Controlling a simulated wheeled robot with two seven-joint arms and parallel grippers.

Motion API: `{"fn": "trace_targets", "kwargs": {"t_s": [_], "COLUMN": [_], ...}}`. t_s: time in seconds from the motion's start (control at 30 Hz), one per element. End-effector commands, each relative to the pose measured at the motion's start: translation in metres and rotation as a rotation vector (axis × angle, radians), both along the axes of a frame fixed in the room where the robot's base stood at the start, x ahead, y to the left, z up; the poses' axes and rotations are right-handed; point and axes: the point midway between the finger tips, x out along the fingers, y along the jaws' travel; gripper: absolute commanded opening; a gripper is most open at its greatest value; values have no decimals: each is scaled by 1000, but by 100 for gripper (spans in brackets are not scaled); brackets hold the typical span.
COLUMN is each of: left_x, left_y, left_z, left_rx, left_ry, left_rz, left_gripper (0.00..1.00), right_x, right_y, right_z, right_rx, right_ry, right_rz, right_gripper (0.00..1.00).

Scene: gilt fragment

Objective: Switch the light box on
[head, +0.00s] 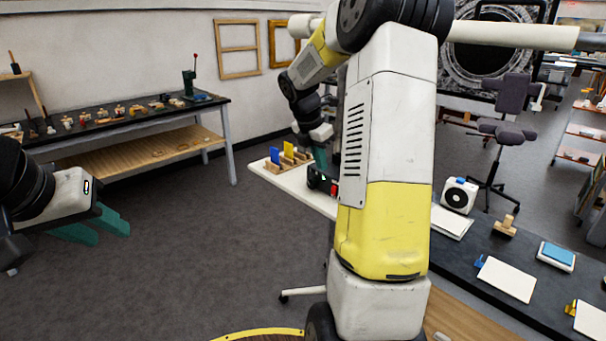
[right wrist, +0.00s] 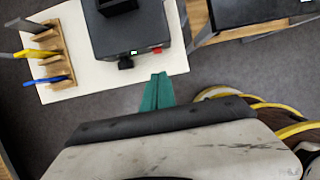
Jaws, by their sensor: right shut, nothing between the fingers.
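A dark box, which I take for the light box (right wrist: 128,32), stands on a white tabletop in the right wrist view. A red switch (right wrist: 157,49) and a black knob (right wrist: 125,63) sit on its near edge. In the head view the red switch (head: 334,190) shows beside my right arm, which hides much of the box. My right gripper (right wrist: 161,76) is shut and empty, its green fingertips a little short of the switch in the picture; contact does not show. It also shows in the head view (head: 321,165). My left gripper (head: 108,232) is open and empty at the left.
A wooden rack (right wrist: 52,55) with blue and yellow pieces stands left of the box on the white table (right wrist: 88,82). A dark bench (head: 470,262) with pads and a white fan unit (head: 459,195) runs along the right. A workbench (head: 130,118) stands at the back left.

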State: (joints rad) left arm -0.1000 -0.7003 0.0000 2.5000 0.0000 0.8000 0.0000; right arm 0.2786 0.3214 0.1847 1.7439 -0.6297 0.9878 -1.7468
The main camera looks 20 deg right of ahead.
Motion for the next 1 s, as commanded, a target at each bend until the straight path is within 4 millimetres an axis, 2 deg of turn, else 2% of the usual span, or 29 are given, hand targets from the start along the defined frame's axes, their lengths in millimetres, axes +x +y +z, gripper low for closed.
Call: {"fn": "trace_targets", "kwargs": {"t_s": [0.1, 0.23, 0.77, 0.87, 0.97, 1.0], "left_x": [0, 0, 0, 0, 0, 0], "left_y": [0, 0, 0, 0, 0, 0], "left_z": [0, 0, 0, 0, 0, 0], "left_rx": [0, 0, 0, 0, 0, 0], "left_ry": [0, 0, 0, 0, 0, 0], "left_rz": [0, 0, 0, 0, 0, 0], "left_gripper": [36, 36, 36, 36, 36, 36], "right_x": [0, -1, -2, -10, -31, -43], "right_y": [2, 2, 3, 11, 31, 42], "right_z": [17, 26, 29, 37, 55, 64], "right_rx": [0, 0, 2, 20, 72, 106], "right_ry": [-1, 0, -2, -34, -116, -157], "right_rz": [-1, -1, -4, -55, -191, -271], "right_gripper": [0, 0, 0, 0, 0, 0]}}
